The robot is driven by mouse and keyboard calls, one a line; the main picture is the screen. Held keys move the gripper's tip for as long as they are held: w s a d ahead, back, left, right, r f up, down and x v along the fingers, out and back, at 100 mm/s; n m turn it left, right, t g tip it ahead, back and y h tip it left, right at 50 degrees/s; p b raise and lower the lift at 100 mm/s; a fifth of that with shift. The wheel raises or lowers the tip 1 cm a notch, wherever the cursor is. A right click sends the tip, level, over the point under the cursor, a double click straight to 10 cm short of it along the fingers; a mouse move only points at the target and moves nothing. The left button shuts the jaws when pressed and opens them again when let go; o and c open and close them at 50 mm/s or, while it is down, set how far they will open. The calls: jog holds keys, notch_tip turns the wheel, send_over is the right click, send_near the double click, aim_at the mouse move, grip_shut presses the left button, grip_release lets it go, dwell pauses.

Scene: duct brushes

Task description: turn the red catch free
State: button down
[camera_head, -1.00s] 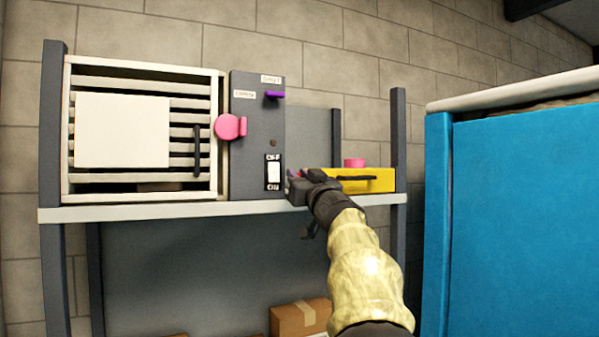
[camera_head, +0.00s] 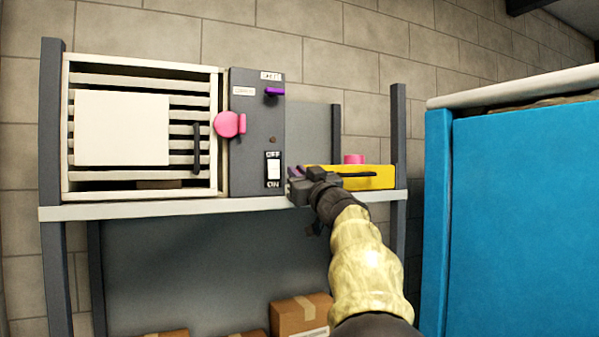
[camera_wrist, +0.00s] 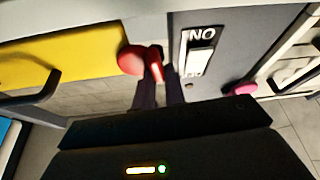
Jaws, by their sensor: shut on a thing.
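The red catch (camera_wrist: 133,60) shows in the wrist view as a round red knob with a short lever, beside the yellow drawer front (camera_wrist: 70,55). My gripper (camera_wrist: 160,85) is shut on the catch's lever, with one dark finger on each side. The wrist view is upside down, and the lever points toward my palm. In the head view my gripper (camera_head: 297,183) is at the left end of the yellow drawer (camera_head: 322,183) and hides the catch.
Left of my gripper stands a grey panel (camera_head: 255,150) with an OFF/ON switch (camera_head: 273,170), a purple lever (camera_head: 274,92) and a pink catch (camera_head: 229,124) at the louvred unit. A black handle (camera_head: 360,175) juts from the drawer. A blue cabinet (camera_head: 520,220) stands right.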

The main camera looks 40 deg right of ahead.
jog(key=n+y+p, duration=0.1)
jog(key=n+y, duration=0.1)
jog(key=n, duration=0.2)
jog(key=n+g+y+p, duration=0.1)
jog(key=n+y+p, duration=0.1)
jog(key=n, duration=0.3)
jog(key=n+g+y+p, duration=0.1)
jog(key=n+y, duration=0.1)
jog(key=n, duration=0.3)
jog(key=shift+w+a+f+p, duration=0.15)
jog(key=shift+a+f+p, duration=0.05)
jog(key=shift+a+p, duration=0.2)
jog(key=n, duration=0.2)
jog(key=n+g+p, duration=0.1)
jog(key=n, duration=0.1)
jog(key=n+g, duration=0.1)
jog(key=n, duration=0.1)
jog(key=shift+f+y, duration=0.3)
jog(key=shift+f, duration=0.2)
jog(key=c, duration=1.7)
grip_release()
jog(key=shift+a, duration=0.1)
jog(key=shift+c, duration=0.2)
jog(key=s+d+b, duration=0.2)
jog(key=s+b, duration=0.3)
jog(key=s, duration=1.2)
jog(key=shift+d+b, duration=0.3)
jog(key=shift+d, duration=0.05)
